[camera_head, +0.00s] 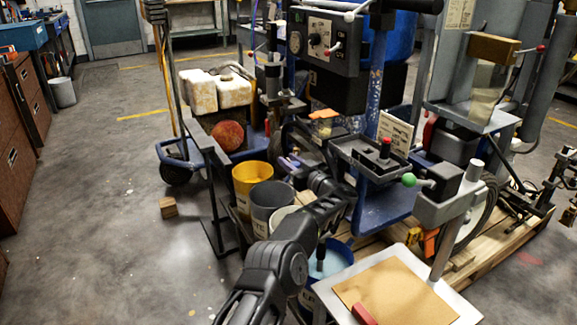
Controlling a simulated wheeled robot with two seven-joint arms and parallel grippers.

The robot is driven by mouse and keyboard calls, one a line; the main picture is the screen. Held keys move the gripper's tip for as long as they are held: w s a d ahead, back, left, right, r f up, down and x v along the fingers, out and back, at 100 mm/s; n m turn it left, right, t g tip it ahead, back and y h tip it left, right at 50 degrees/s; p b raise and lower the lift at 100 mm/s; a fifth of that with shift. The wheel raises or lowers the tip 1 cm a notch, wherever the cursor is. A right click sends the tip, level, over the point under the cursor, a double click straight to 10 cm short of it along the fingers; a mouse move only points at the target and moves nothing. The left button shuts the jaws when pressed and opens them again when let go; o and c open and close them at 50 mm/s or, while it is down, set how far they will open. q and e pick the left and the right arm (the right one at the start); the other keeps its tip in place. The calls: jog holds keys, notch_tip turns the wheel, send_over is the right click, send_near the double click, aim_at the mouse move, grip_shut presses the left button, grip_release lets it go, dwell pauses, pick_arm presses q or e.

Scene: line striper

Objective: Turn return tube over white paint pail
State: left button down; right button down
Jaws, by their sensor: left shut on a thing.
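My left arm reaches in from the bottom, and its dark gripper (302,172) is shut on a small purple part (288,162) near the machine's front. This part may belong to the return tube; the arm and wrist hide much of the area. A white pail (283,217) stands below the wrist, partly covered by my arm. A short dark vertical tube end (320,254) shows over a blue pail (338,264) holding pale liquid; I cannot tell whether it joins the purple part. My right gripper is not in view.
A yellow pail (253,178) and a grey pail (270,198) stand in a row behind the white one. A post with a green-knobbed lever (410,180) and a tan board (395,292) are at the right. Open floor lies left, with a wooden block (168,207).

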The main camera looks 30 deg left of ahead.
aim_at(299, 166)
pick_arm(q)
jog(key=shift+d, duration=0.1)
jog(key=shift+w+r, duration=0.1)
dwell(0.5)
jog(key=c, duration=1.1)
grip_release()
jog(key=shift+d, duration=0.1)
jog(key=shift+p+v, duration=0.35)
jog(key=shift+v, duration=0.55)
jog(key=shift+p+v, duration=0.65)
jog(key=shift+v, duration=2.3)
jog(key=shift+w+d, duration=0.1)
